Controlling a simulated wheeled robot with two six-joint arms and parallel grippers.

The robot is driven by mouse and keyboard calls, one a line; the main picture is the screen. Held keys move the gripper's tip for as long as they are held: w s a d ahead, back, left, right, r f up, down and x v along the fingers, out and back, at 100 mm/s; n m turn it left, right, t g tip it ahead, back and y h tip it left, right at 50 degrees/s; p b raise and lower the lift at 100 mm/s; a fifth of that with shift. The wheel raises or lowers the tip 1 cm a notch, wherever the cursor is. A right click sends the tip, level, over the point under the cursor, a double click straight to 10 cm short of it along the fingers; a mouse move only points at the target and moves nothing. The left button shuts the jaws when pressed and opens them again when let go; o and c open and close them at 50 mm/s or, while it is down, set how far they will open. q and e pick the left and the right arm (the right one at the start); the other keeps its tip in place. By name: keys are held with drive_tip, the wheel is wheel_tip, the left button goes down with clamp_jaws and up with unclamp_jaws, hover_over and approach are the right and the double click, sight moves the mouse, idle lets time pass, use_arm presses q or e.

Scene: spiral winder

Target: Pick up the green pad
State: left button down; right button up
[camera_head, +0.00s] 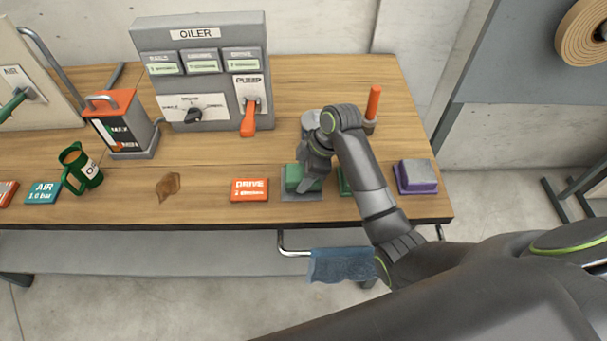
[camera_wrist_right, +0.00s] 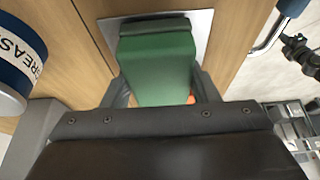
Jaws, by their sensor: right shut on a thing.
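The green pad (camera_head: 293,178) sits at a grey metal plate (camera_head: 301,197) near the front edge of the wooden table. My right gripper (camera_head: 309,187) comes down over it from above and is shut on it. In the right wrist view the green pad (camera_wrist_right: 158,62) is between the two fingers (camera_wrist_right: 160,88), with the pale plate (camera_wrist_right: 205,20) behind it. I cannot tell whether the pad still touches the plate. Another green piece (camera_head: 345,182) shows partly behind my right arm. My left gripper is not in view.
An orange DRIVE label block (camera_head: 249,190) lies left of the plate. A purple-and-grey block (camera_head: 415,177) stands to the right. The grey OILER panel (camera_head: 205,75), an orange-topped can (camera_head: 119,122) and a green mug (camera_head: 80,168) stand further left. A blue cloth (camera_head: 343,265) hangs on the front rail.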

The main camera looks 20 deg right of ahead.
sight(296, 172)
wheel_tip(296, 172, up, 5)
drive_tip(key=shift+r, duration=0.1)
wheel_tip(296, 172, up, 3)
drive_tip(key=shift+r+p, duration=0.1)
drive_tip(key=shift+p, duration=0.4)
drive_tip(key=shift+r+p, duration=0.6)
drive_tip(key=shift+r, duration=0.05)
drive_tip(key=o, duration=0.4)
drive_tip(key=shift+f, duration=0.1)
drive_tip(key=c, duration=0.3)
drive_tip(key=shift+f+b, duration=0.4)
drive_tip(key=shift+b, duration=0.05)
drive_tip(key=shift+r, duration=0.1)
